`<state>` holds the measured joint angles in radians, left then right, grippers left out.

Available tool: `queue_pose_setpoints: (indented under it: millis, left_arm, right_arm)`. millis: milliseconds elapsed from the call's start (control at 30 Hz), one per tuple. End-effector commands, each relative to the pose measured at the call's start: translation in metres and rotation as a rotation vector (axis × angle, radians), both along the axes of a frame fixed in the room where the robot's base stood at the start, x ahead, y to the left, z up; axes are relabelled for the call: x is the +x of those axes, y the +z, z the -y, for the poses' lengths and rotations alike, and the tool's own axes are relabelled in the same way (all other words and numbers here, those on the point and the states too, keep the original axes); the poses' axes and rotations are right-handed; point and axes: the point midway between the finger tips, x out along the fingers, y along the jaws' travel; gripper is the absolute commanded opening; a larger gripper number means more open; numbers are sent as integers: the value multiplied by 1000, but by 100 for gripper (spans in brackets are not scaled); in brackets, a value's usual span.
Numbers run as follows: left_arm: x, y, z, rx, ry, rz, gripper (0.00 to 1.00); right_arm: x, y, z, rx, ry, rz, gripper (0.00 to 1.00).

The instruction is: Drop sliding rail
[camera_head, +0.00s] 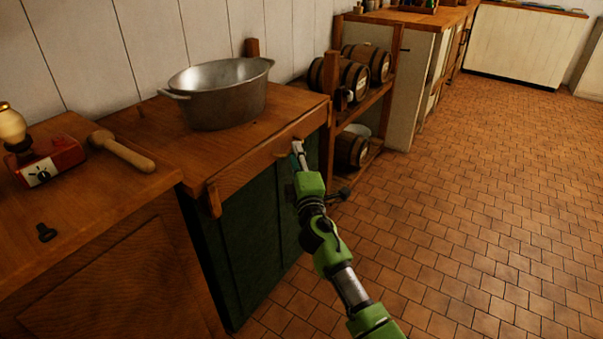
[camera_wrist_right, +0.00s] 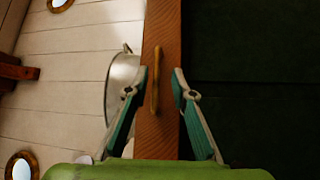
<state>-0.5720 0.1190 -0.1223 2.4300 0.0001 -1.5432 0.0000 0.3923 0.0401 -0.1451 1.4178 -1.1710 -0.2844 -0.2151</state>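The sliding rail (camera_head: 262,163) appears to be the wooden board along the front edge of the middle counter, above a dark green cabinet front. A small wooden handle (camera_wrist_right: 155,82) sticks out from it; in the wrist view it stands between my fingers. A similar wooden peg (camera_head: 214,201) is at the rail's near end. My right gripper (camera_head: 298,150) is at the rail's far part, its fingers apart on either side of the handle. In the wrist view the right gripper (camera_wrist_right: 160,84) shows clear gaps to the handle. My left gripper is not in view.
A metal pot (camera_head: 218,92) stands on the counter above the rail. A wooden rolling pin or mallet (camera_head: 122,151) and a red device (camera_head: 44,166) lie on the left counter. Small barrels (camera_head: 340,80) sit on a shelf beyond. The tiled floor (camera_head: 480,190) at right is clear.

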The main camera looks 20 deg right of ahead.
Motion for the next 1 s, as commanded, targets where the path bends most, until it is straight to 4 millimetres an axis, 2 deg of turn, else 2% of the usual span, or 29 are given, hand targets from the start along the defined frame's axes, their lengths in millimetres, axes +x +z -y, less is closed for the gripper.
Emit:
queue_pose_setpoints:
  millis: [200,433,600,1000]
  left_arm:
    - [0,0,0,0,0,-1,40]
    - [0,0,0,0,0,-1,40]
    - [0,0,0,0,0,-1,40]
    - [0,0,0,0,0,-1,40]
  right_arm:
    - [-47,-9,-5,0,-1,-3,23]
    - [-82,-13,-10,1,-2,-3,23]
    - [-91,-14,-11,0,-3,-2,23]
    - [-91,-14,-11,0,-3,-1,23]
